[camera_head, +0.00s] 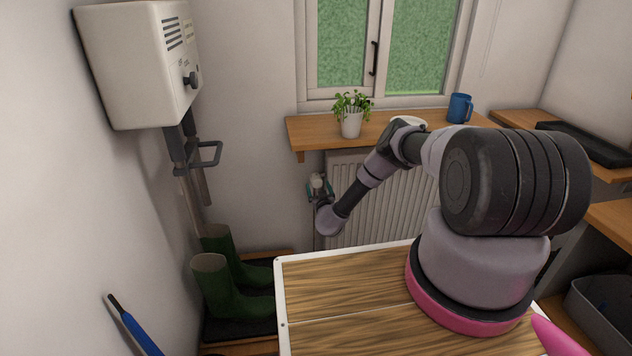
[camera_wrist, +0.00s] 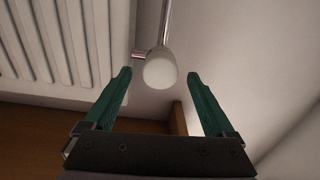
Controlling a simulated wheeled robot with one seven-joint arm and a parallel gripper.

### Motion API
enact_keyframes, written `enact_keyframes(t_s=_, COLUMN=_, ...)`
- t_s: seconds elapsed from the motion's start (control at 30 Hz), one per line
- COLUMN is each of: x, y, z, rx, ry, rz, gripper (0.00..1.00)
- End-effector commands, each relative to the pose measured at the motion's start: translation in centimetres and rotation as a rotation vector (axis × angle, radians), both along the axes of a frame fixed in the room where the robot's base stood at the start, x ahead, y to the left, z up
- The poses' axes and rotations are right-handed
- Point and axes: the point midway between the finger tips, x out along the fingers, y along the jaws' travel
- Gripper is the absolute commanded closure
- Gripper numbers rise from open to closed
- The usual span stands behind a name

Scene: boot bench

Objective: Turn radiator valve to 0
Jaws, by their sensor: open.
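The radiator valve (camera_wrist: 160,72) shows in the wrist view as a white rounded knob on a metal pipe. It lies just beyond and between the two green fingers of my gripper (camera_wrist: 158,88), which are open with a gap on each side of the knob. In the head view the valve (camera_head: 317,181) is a small pale knob at the left end of the radiator, with my gripper (camera_head: 319,190) around or close in front of it. My arm's end partly hides it there. I cannot read any number on the knob.
The white radiator (camera_head: 390,205) is under a wooden shelf (camera_head: 300,128) bearing a potted plant (camera_head: 351,118) and a blue mug (camera_head: 460,108). Green boots (camera_head: 215,285) stand at the left. A white wall box (camera_head: 140,65) hangs above them.

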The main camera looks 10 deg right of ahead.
Motion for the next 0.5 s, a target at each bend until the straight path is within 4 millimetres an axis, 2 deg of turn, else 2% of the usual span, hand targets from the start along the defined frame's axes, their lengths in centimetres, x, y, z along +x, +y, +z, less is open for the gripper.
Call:
enact_keyframes(t_s=0.03, x=1.0, y=0.1, z=0.0, rx=-0.004, ry=-0.004, rz=0.001, gripper=0.11)
enact_keyframes(t_s=0.2, x=3.6, y=0.1, z=0.0, rx=-0.003, ry=-0.002, rz=0.001, gripper=0.11)
enact_keyframes(t_s=0.33, x=4.8, y=0.0, z=0.0, rx=-0.003, ry=-0.001, rz=0.001, gripper=0.11)
enact_keyframes(t_s=0.5, x=5.2, y=0.0, z=0.0, rx=-0.002, ry=0.000, rz=0.001, gripper=0.11)
